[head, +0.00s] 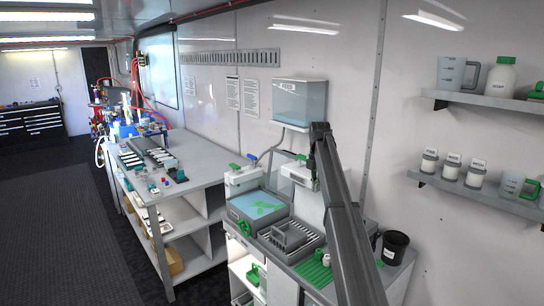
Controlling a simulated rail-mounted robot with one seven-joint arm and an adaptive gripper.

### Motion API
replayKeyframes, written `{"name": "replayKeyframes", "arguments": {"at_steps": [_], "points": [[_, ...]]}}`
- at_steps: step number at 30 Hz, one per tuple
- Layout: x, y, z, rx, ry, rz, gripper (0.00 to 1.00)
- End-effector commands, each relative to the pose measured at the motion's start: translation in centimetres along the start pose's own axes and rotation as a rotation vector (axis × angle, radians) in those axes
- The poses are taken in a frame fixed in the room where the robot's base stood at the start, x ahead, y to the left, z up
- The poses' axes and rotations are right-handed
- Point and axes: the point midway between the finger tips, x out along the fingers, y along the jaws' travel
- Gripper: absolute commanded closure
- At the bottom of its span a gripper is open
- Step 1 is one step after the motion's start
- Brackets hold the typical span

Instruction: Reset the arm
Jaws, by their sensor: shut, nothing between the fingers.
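My dark arm rises from the lower right of the head view and bends down at its far end, over the workbench at the wall. My gripper (313,178) is small and dark there, pointing down in front of a white dispenser unit. It looks shut and empty, though its fingers are hard to make out at this size. Nothing hangs from it.
Near the arm are a grey box with a light-blue top (257,205), a slotted tray (291,239), a black bucket (395,246) and a wall tank (300,101). Shelves with bottles (479,172) are at right. A cluttered workbench (199,160) stands left; the floor (60,230) is clear.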

Motion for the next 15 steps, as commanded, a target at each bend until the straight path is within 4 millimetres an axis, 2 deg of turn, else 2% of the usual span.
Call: {"name": "replayKeyframes", "arguments": {"at_steps": [8, 15], "points": [[0.01, 0.5, 0.38, 0.208, -0.016, 0.024, 1.0], [0.41, 0.26, 0.22, 0.478, -0.039, 0.081, 1.0]]}}
